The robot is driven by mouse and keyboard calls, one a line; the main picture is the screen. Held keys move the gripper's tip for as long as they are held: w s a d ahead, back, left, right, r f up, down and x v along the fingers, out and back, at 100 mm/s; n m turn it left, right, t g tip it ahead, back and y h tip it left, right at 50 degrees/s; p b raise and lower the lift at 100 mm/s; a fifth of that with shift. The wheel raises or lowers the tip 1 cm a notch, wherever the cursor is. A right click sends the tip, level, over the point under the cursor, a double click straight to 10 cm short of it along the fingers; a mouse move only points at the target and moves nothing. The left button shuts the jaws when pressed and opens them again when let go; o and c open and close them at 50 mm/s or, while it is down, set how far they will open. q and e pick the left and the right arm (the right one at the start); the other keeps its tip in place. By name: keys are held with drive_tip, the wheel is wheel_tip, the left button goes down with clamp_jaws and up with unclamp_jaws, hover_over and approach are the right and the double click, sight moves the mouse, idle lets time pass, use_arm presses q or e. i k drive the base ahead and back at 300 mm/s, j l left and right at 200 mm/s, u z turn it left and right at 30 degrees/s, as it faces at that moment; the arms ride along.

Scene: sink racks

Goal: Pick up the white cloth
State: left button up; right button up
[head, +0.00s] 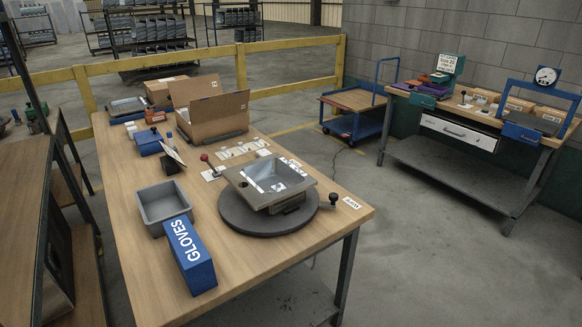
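No white cloth can be made out for certain. A small white patch (278,187) shows inside the grey metal sink (240,183), which sits on a dark round turntable (243,218) on the near wooden table; I cannot tell whether it is cloth, a label or a reflection. A white wavy flat piece (243,150) lies on the table behind the sink, too small to identify. Neither of my grippers is in view.
On the table (130,225) are a blue GLOVES box (190,256), a grey open bin (163,203), an open cardboard box (212,116) and a red-knobbed lever (205,158). A blue cart (354,102) and a second workbench (470,130) stand behind right. Floor between is clear.

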sight(264, 152)
drive_tip(key=i+l+z, duration=1.1)
drive_tip(key=i, duration=0.2)
drive_tip(key=i+l+z, duration=0.3)
drive_tip(key=i+z, duration=0.25)
drive_tip(key=i, duration=0.3)
drive_tip(key=i+u, duration=0.35)
drive_tip(key=i+l+u, duration=0.1)
drive_tip(key=i+u, duration=0.3)
drive_tip(key=i+l+u, duration=0.2)
drive_tip(key=u, duration=0.15)
